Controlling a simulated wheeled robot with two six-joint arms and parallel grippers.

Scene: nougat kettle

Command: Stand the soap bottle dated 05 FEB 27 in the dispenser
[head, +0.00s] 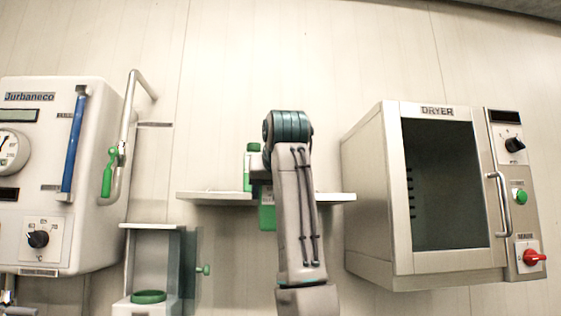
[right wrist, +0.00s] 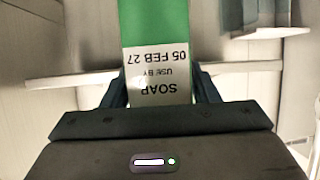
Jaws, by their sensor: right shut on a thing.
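My right gripper (right wrist: 160,88) is shut on a green soap bottle (right wrist: 154,30) in the right wrist view. Its white label reads upside down SOAP, USE BY 05 FEB 27. In the head view, green that looks like this bottle (head: 267,217) shows beside my right arm, below the shelf edge; the arm hides the gripper. A white stand with a green ring (head: 148,297) at the lower left looks like the dispenser. A glass panel with a green knob (head: 203,269) is at its right. My left gripper is out of view.
Another green bottle (head: 249,166) stands on the white wall shelf (head: 215,198). A dryer (head: 370,200) with a dark window is at the right. A white kettle unit (head: 60,150) with a blue handle and a pipe is at the left. Bare wall lies above the shelf.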

